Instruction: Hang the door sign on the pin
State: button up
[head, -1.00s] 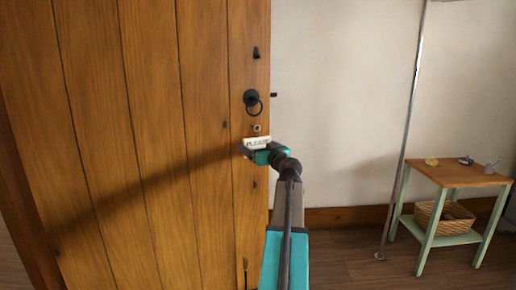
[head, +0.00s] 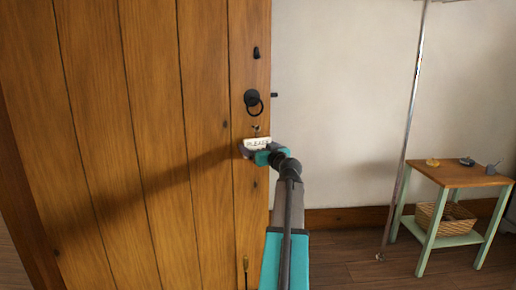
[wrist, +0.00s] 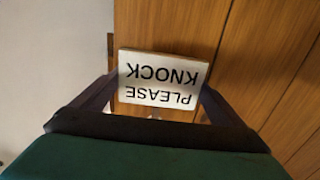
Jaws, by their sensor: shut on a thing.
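The door sign (head: 257,144) is a small pale plate with black "PLEASE KNOCK" lettering. It is in front of the right-hand part of the wooden door (head: 150,120), below the black ring handle (head: 253,99). My gripper (head: 259,154) is shut on the sign, with a finger at each side edge. In the wrist view the sign (wrist: 163,80) appears upside down between the fingers. A small fitting (head: 257,129) shows just above the sign; I cannot tell if it is the pin, or whether the sign touches it or the door.
A dark latch piece (head: 256,53) is on the door above the handle. At right, a small table (head: 458,176) holds small items, with a wicker basket (head: 440,218) on its lower shelf. A slim metal pole (head: 408,130) stands between. The wall beside the door is bare.

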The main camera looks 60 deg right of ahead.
jog(key=shift+w+d+f+b, duration=0.2)
jog(key=shift+w+b, duration=0.1)
jog(key=shift+b, duration=0.3)
dwell(0.6)
jog(key=shift+a+f+b, duration=0.1)
jog(key=shift+f+b, duration=0.5)
jog(key=shift+b, duration=0.1)
dwell(0.8)
jog(key=shift+f, duration=0.2)
jog(key=shift+c, duration=1.1)
jog(key=shift+f+b, duration=0.1)
jog(key=shift+b, duration=0.2)
jog(key=shift+c, duration=0.5)
jog(key=shift+r, duration=0.35)
jog(key=o, duration=1.1)
jog(key=shift+r, duration=0.1)
